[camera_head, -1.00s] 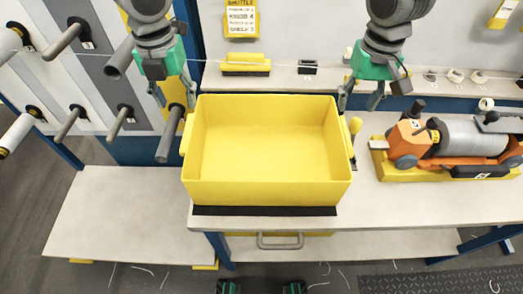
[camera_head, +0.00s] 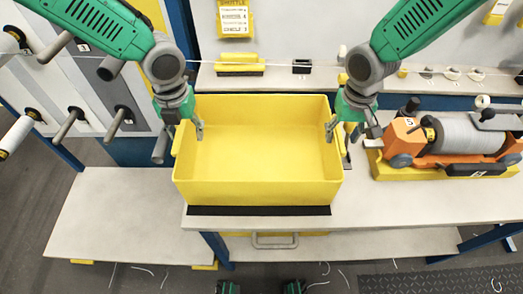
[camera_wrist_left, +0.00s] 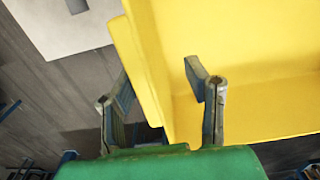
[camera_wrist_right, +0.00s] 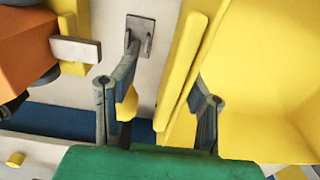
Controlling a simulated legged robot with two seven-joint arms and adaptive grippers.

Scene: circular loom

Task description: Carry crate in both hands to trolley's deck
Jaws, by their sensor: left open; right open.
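The yellow crate (camera_head: 258,192) sits upright and empty on the pale workbench. My left gripper (camera_head: 185,130) is at its left side wall, and my right gripper (camera_head: 343,130) is at its right side wall. Both are open. In the left wrist view the crate's wall (camera_wrist_left: 150,75) passes between the fingers, with one finger outside and one over the inside. In the right wrist view the wall (camera_wrist_right: 182,75) likewise passes between the fingers. A bare, pale, lower platform (camera_head: 125,215) left of the bench may be the trolley's deck.
An orange device with a grey roll (camera_head: 468,134) stands on the bench right of the crate. Rods (camera_head: 70,125) stick out of the panel at the left. A black strip (camera_head: 258,210) lies along the bench's front edge. A yellow block (camera_head: 238,66) is on the shelf behind.

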